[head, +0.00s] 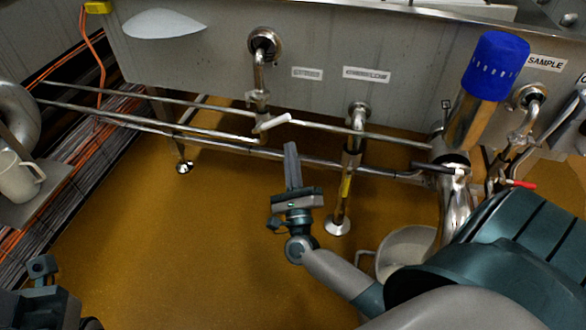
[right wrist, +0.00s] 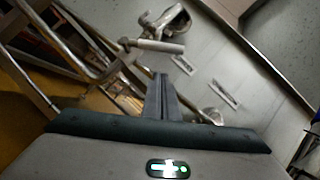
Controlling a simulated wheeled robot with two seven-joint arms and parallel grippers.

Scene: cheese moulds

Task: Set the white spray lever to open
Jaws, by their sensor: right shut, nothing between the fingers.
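The white spray lever (head: 272,122) sits on a valve on the steel pipe coming down from the tank wall. It lies nearly level, across the pipe, its free end pointing right and slightly up. It also shows in the right wrist view (right wrist: 157,46), beyond the fingertips. My right gripper (head: 290,148) is shut and empty, its fingers pointing up just below and right of the lever. In the right wrist view the closed fingers (right wrist: 161,78) appear apart from the lever. A dark part of my left arm shows at the bottom left of the head view; its fingers are not visible.
A second pipe (head: 352,150) comes down right of the lever. Horizontal rails (head: 200,130) run behind. A blue-capped steel cylinder (head: 496,66), a red-handled valve (head: 522,184) and a bucket (head: 405,250) stand at right. The floor (head: 180,245) at left is clear.

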